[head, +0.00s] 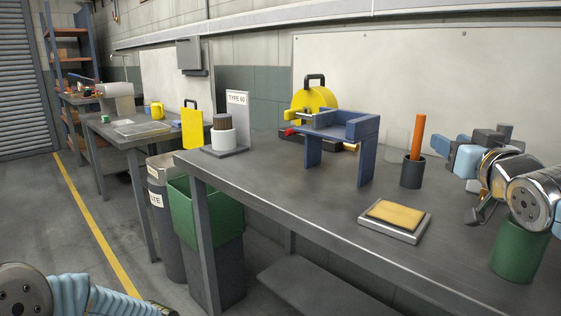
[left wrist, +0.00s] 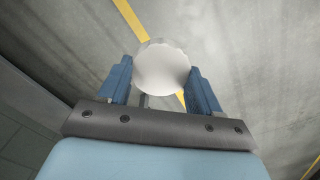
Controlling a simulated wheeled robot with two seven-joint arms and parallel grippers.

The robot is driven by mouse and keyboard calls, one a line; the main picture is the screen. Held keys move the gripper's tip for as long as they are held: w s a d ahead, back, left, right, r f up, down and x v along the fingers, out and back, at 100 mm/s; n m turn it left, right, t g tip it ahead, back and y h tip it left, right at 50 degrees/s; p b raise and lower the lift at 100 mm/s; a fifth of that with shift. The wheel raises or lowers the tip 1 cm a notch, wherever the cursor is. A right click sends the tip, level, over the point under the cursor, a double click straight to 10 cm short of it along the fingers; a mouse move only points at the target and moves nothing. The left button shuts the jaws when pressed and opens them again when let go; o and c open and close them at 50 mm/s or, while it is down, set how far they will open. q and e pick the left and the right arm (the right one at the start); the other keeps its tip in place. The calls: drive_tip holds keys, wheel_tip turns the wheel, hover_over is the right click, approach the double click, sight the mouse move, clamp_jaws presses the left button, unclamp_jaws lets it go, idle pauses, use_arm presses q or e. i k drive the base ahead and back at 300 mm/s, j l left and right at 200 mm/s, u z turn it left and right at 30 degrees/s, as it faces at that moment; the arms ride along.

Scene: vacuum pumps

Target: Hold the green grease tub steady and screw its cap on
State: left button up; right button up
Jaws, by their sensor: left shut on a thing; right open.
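The green grease tub (head: 517,252) stands upright on the bench at the right edge of the head view. My right wrist covers its top, so its rim is hidden. My right gripper (head: 452,152) is open and empty, up and to the left of the tub in the picture. My left gripper (left wrist: 161,88) is shut on a round white cap (left wrist: 162,68), seen in the left wrist view with floor behind it. In the head view only part of my left arm shows at the bottom left; its gripper is out of frame there.
A sponge tray (head: 395,220) lies left of the tub. Behind it stand a dark cup with an orange stick (head: 412,172) and a blue stand (head: 345,130). The bench's front left (head: 270,190) is clear. A green bin (head: 205,222) stands beside the bench.

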sight(518, 251)
drive_tip(key=k+j, duration=0.8)
drive_tip(key=j, duration=0.1)
